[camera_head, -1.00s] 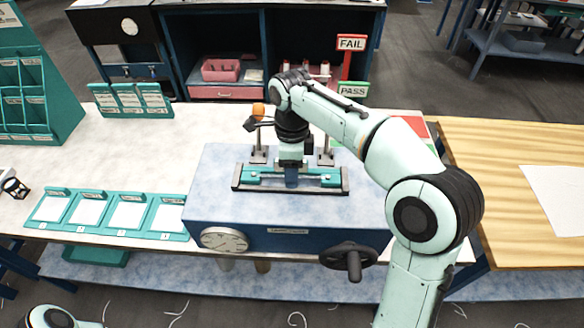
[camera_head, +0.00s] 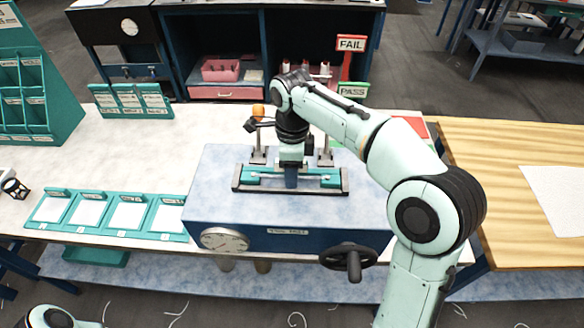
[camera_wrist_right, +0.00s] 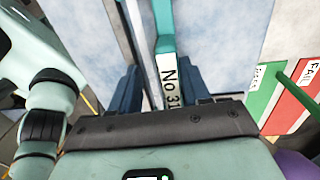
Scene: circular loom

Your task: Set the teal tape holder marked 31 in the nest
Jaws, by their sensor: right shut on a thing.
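The teal tape holder (camera_head: 322,179) lies lengthwise along the nest (camera_head: 345,182), a dark rail with grey end blocks on top of the blue machine. In the wrist view the holder (camera_wrist_right: 164,38) carries a white label reading No 31. My right gripper (camera_head: 291,182) points down and is shut on the middle of the holder; its blue fingers also show in the wrist view (camera_wrist_right: 160,92). The gripper hides the holder's middle. I cannot tell whether the holder rests fully on the nest or sits slightly above it. My left gripper is out of view.
The blue machine (camera_head: 205,210) has a dial (camera_head: 225,239) and a black handwheel (camera_head: 348,257) in front. Two posts stand behind the nest. Teal card trays (camera_head: 127,214) lie to the left. PASS and FAIL signs (camera_head: 352,43) stand behind. A wooden table (camera_head: 490,150) is at right.

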